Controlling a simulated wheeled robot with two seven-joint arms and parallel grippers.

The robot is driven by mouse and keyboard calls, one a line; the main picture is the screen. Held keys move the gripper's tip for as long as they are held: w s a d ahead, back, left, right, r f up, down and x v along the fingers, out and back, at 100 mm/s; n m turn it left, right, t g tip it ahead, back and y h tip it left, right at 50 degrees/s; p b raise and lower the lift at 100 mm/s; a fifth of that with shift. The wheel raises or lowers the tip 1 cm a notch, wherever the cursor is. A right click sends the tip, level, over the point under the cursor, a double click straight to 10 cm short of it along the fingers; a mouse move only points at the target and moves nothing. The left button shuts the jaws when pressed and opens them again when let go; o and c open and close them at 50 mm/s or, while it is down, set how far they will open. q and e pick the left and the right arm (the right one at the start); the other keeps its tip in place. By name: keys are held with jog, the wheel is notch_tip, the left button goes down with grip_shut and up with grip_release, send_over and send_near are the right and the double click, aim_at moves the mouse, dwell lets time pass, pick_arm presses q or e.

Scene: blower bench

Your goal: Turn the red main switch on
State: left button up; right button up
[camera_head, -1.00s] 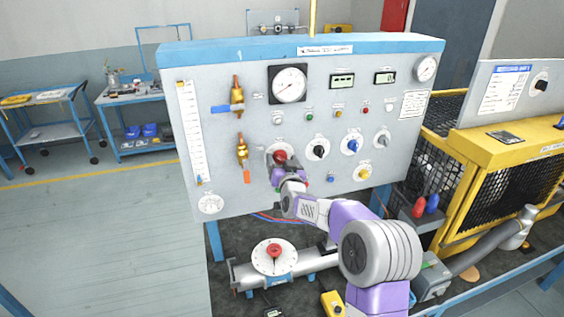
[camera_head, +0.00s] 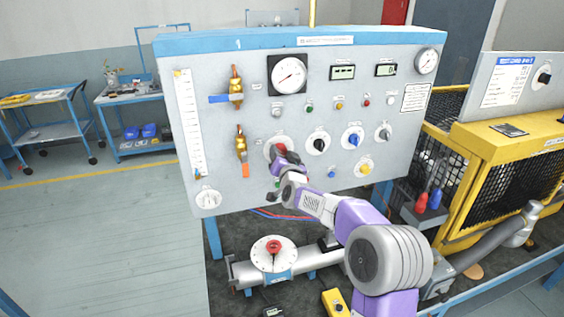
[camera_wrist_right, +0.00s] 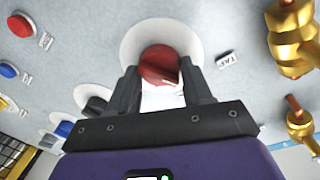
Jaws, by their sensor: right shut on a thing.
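The red main switch (camera_head: 278,148) is a round red knob on a pale disc, on the grey panel's lower left part. In the right wrist view the red knob (camera_wrist_right: 160,66) sits between the two dark fingers, with a white mark on its face. My right gripper (camera_head: 279,157) reaches up to the panel from below and is shut on the knob; it also shows in the right wrist view (camera_wrist_right: 160,82). The gripper hides part of the knob and its disc in the head view. My left gripper is not in view.
Black (camera_head: 318,142), blue (camera_head: 353,138) and grey (camera_head: 383,132) knobs stand to the right of the switch. Brass valves (camera_head: 241,143) with blue and orange handles stand to its left. A white dial with a red knob (camera_head: 273,250) lies below the panel.

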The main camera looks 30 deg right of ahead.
jog(key=shift+d+m+y+b, duration=0.1)
jog(key=shift+m+y+b, duration=0.3)
jog(key=shift+m+b, duration=2.4)
jog(key=shift+d+m+y+b, duration=0.1)
jog(key=shift+m+y+b, duration=0.3)
jog(key=shift+m+b, duration=2.35)
jog(key=m+p, duration=0.2)
jog(key=m, duration=0.1)
jog(key=shift+s+r+p, duration=0.1)
jog(key=shift+p, duration=0.3)
jog(key=o, duration=1)
jog(key=shift+o, duration=0.2)
